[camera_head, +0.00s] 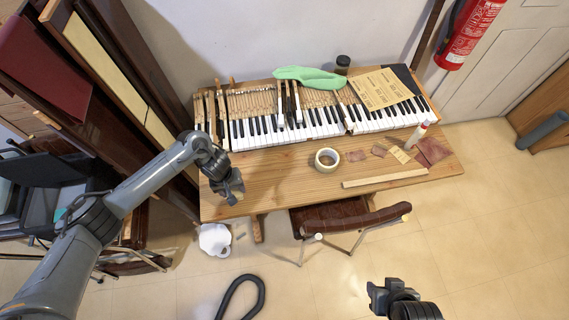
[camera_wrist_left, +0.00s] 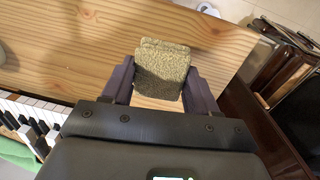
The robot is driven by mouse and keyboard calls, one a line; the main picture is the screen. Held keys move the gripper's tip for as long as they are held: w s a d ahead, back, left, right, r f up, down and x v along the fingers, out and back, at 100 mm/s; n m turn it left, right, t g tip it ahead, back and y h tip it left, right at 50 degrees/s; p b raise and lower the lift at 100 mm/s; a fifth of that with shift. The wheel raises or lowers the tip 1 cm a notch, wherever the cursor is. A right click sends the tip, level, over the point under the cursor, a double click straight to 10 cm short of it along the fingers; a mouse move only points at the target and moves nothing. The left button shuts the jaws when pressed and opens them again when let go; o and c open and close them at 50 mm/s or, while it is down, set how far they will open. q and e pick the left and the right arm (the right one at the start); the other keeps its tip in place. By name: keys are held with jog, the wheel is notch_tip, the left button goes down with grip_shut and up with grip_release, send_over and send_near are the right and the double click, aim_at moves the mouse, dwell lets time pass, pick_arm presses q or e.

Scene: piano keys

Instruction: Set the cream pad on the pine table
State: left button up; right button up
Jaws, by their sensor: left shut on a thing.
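My left gripper (camera_head: 232,192) is over the left end of the pine table (camera_head: 280,172). In the left wrist view its fingers (camera_wrist_left: 160,85) are shut on the cream pad (camera_wrist_left: 161,68), a squarish block with a rough, olive-beige face. The wood of the pine table (camera_wrist_left: 90,45) shows behind and beside the pad. I cannot tell whether the pad touches the tabletop. In the head view the gripper mostly hides the pad. My right gripper (camera_head: 379,295) is at the bottom, over the floor in front of the table; its jaw opening is unclear.
Piano keys (camera_head: 300,128) line the table's back. A tape roll (camera_head: 327,159), a wooden strip (camera_head: 385,178) and several small sheets lie on the middle and right. Bare wood lies between my left gripper and the tape. A brown chair (camera_head: 340,218) stands in front.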

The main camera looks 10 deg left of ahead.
pick_arm(q)
jog(key=w+d+r, duration=0.4)
jog(key=d, duration=0.2)
jog(key=shift+m, duration=0.4)
jog(key=s+a+f, duration=0.1)
jog(key=a+f, duration=0.1)
jog(key=a, duration=0.1)
jog(key=s+a+f, duration=0.1)
jog(key=a+f, duration=0.1)
jog(key=a, duration=0.2)
jog(key=s+a+f, duration=0.2)
jog(key=a, duration=0.2)
jog(key=shift+f, duration=0.3)
jog(key=shift+f+b, duration=0.6)
jog(key=shift+f, duration=1.4)
pick_arm(e)
jog(key=shift+w+d+f, duration=0.1)
jog(key=shift+d+f, duration=0.25)
pick_arm(q)
jog(key=shift+f, duration=0.15)
jog(key=o, duration=1.2)
pick_arm(e)
jog(key=shift+a, duration=0.1)
